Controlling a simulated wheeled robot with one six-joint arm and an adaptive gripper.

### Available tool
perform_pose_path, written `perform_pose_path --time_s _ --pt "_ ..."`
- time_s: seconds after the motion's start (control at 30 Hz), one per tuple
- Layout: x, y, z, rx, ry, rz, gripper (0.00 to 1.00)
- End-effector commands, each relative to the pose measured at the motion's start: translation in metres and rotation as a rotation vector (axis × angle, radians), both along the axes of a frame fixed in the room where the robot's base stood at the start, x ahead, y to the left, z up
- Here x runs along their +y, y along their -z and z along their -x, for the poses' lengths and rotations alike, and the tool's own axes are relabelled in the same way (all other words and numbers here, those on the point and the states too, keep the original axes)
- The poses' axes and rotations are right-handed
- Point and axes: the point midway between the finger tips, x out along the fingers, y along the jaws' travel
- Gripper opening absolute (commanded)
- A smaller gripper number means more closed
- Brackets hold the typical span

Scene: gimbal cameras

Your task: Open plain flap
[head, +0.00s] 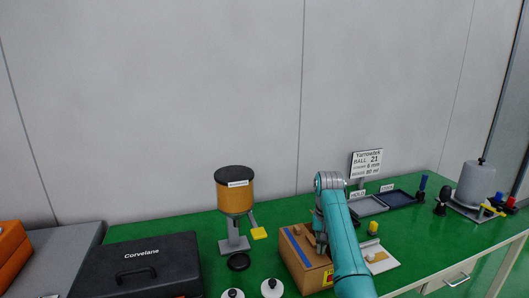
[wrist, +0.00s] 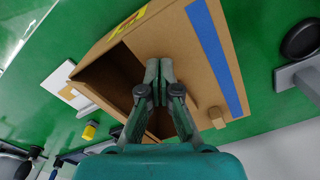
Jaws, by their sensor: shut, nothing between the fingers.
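A brown cardboard box (head: 298,268) stands on the green bench. A blue stripe (wrist: 217,55) runs along one top flap, on the left of the box top in the head view. In the wrist view a dark opening (wrist: 112,72) shows beside the striped flap. The brown panel (wrist: 130,38) bordering that opening has no stripe; I cannot tell whether it is the plain flap or a wall. My gripper (wrist: 158,68) is shut and empty, its fingertips over the edge of the opening. Whether they touch cardboard is unclear. My arm hides part of the box in the head view.
An orange dispenser (head: 235,197) with a black lid stands left of the box. A dark case (head: 140,266) lies farther left. A white board (head: 379,259) and a yellow piece (head: 373,227) lie right of the box. Shallow trays (head: 368,206) stand behind it.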

Motion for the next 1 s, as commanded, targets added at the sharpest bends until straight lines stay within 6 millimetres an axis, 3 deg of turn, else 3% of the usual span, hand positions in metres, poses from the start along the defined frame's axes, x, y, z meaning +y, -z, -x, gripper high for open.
perform_pose_path --time_s 0.53,1.0 --pt "0.021 0.001 0.007 0.001 0.0 0.0 0.0" --pt "0.022 0.001 0.008 0.001 0.0 0.0 0.0"
